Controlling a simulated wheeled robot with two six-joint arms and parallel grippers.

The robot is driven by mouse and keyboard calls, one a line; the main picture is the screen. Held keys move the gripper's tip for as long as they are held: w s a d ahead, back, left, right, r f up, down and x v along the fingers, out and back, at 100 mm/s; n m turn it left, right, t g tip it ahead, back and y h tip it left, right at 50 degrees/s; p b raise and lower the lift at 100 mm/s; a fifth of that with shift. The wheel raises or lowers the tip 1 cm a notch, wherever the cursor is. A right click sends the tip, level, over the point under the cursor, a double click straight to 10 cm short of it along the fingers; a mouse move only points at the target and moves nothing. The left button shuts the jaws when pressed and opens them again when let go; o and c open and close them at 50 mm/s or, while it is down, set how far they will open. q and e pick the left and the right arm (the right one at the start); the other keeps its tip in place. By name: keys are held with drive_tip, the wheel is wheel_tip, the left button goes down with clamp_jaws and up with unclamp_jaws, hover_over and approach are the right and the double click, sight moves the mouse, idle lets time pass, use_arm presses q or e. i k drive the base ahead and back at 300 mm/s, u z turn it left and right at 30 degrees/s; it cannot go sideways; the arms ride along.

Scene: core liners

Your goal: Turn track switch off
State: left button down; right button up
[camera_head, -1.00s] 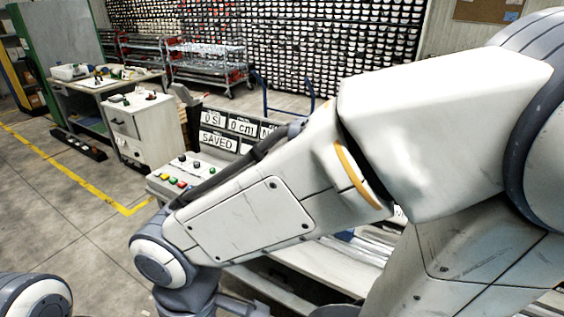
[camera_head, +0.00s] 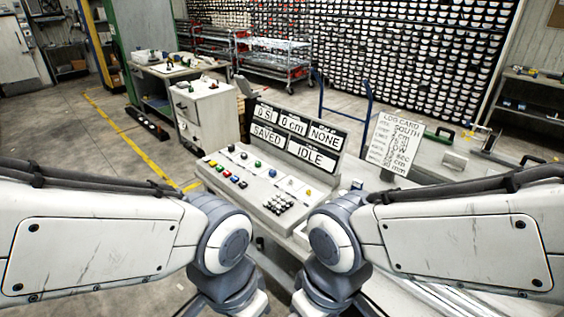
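A control console (camera_head: 262,180) stands in the middle of the view. I cannot tell which control is the track switch. The console's display board (camera_head: 293,138) reads "0 SI", "0 cm", "NONE", "SAVED" and "IDLE". My two arms come in from the left and right, with their joints just in front of the console. Both grippers are below the picture's edge, so their state does not show.
A log card (camera_head: 392,146) stands right of the console. A white cabinet (camera_head: 205,112) and a workbench (camera_head: 170,70) stand behind to the left. A blue-framed cart (camera_head: 343,101) is behind the console. Open floor (camera_head: 70,135) lies to the left.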

sight(231, 147)
drive_tip(key=u, duration=0.15)
drive_tip(key=i, duration=0.3)
drive_tip(key=u, duration=0.75)
drive_tip(key=i, duration=1.05)
drive_tip(key=u, duration=0.25)
drive_tip(key=i, duration=1.3)
drive_tip(key=z, duration=0.4)
